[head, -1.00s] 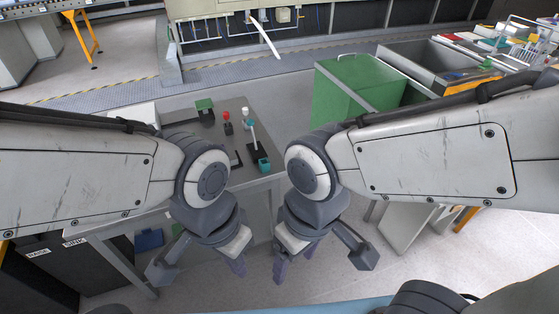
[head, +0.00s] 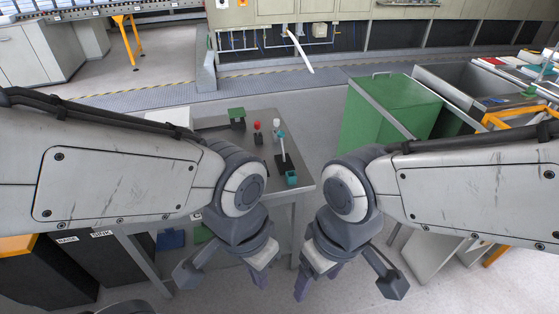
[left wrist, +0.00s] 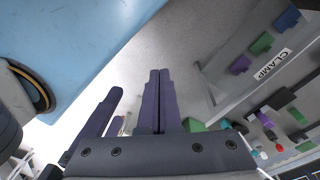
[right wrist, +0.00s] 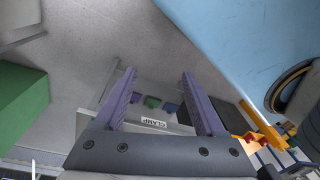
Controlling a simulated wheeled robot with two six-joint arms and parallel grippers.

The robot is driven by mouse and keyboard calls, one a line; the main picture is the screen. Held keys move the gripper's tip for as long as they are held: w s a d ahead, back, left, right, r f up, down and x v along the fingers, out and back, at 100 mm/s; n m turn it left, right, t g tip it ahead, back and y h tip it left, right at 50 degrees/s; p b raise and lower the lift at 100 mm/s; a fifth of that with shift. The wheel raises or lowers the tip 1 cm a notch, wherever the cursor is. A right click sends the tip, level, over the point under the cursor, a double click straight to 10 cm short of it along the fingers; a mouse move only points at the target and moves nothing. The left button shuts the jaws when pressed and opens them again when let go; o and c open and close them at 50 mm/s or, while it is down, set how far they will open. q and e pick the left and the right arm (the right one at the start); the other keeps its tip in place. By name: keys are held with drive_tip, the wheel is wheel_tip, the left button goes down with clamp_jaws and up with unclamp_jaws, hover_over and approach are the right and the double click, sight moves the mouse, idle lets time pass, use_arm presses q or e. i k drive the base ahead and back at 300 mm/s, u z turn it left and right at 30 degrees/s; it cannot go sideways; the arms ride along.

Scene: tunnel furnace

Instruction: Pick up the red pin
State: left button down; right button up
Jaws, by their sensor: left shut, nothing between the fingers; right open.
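The red pin (head: 257,126) stands upright on a dark base on the small grey table, beyond my left arm in the head view. It shows small near the lower right of the left wrist view (left wrist: 279,148). My left gripper (head: 260,277) is shut and empty, hanging low in front of the table, well apart from the pin. Its closed fingers show in the left wrist view (left wrist: 160,76). My right gripper (head: 319,282) is open and empty, further right over the floor. Its spread fingers show in the right wrist view (right wrist: 158,75).
The grey table (head: 304,186) also holds a white-topped pin (head: 276,123), a teal block (head: 291,178) and a green-topped piece (head: 237,114). A green bin (head: 385,115) stands to the right. Dark bins (head: 50,268) are at lower left. Open floor lies between table and bin.

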sight(257, 125)
drive_tip(key=z, duration=0.5)
drive_tip(key=i, duration=1.3)
drive_tip(key=u, duration=0.55)
